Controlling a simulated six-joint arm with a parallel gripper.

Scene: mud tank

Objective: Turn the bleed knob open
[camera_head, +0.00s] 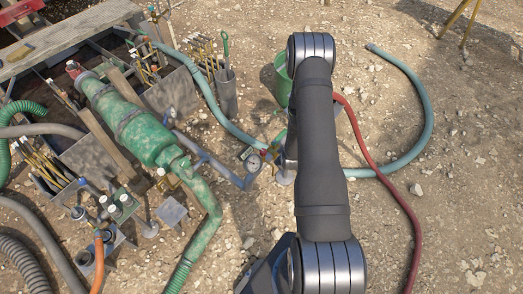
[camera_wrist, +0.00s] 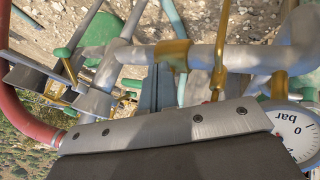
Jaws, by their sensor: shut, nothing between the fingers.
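I cannot single out the bleed knob for certain. In the head view, a pressure gauge (camera_head: 254,163) sits on the grey pipework left of my arm, with a small red part beside it. In the wrist view the gauge (camera_wrist: 294,135) is at the right edge, partly cut off. A grey pipe with a brass fitting (camera_wrist: 172,55) crosses the upper part, and a small green knob-like part (camera_wrist: 62,52) is at the left. My gripper (camera_wrist: 165,130) fills the lower part of the wrist view, shut and empty. In the head view my arm hides it.
A green pump body (camera_head: 135,120) and pipes lie to the left. A green bucket (camera_head: 281,80) stands partly behind my arm. A red hose (camera_head: 385,180) and a blue-grey hose (camera_head: 425,105) lie on the right. Bare stony ground is open at far right.

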